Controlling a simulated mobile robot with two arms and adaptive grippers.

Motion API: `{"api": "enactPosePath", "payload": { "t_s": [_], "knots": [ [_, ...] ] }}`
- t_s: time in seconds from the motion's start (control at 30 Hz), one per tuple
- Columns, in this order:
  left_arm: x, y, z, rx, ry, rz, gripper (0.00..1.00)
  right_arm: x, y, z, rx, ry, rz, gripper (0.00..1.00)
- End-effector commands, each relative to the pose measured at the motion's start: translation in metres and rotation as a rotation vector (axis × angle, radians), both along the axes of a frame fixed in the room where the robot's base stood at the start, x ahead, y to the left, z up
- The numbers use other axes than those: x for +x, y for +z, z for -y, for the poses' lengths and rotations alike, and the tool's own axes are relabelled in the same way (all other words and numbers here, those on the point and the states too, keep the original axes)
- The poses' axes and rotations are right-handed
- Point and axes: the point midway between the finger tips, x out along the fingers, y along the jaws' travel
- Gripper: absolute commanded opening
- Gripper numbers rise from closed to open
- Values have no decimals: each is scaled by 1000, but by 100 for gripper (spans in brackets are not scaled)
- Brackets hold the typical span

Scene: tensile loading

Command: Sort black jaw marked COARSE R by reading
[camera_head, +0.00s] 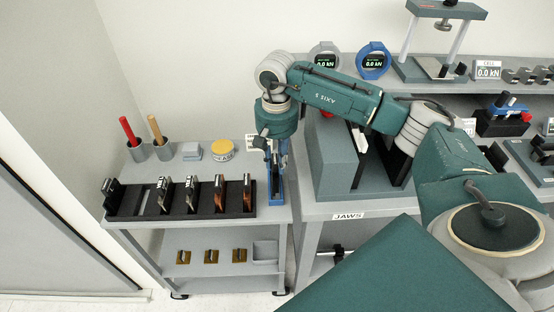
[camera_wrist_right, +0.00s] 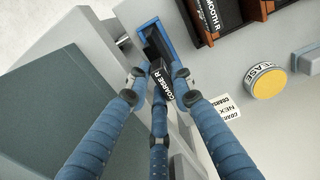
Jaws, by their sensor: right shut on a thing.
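In the right wrist view, my right gripper (camera_wrist_right: 158,76) is shut on a black jaw (camera_wrist_right: 161,86) whose white lettering reads COARSE R. The jaw is between the blue fingers, at the near end of a narrow blue-rimmed holder (camera_wrist_right: 143,28). I cannot tell whether the jaw touches the holder. In the head view, my right gripper (camera_head: 276,152) points down over the blue holder (camera_head: 279,198), and its fingers hide the jaw. A black rack (camera_head: 129,205) holds several upright jaws to the left, including one marked SMOOTH R (camera_wrist_right: 211,20). My left gripper is not in view.
A white label card (camera_wrist_right: 224,106) is beside the holder. A large grey-green machine block (camera_head: 335,165) stands close right of the gripper.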

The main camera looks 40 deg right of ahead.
Motion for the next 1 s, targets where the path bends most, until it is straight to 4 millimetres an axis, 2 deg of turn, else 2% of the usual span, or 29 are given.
{"api": "enactPosePath", "payload": {
  "t_s": [1.0],
  "knots": [
    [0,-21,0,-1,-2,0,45,1,-21,0,1,-1,4,0]
  ]
}}
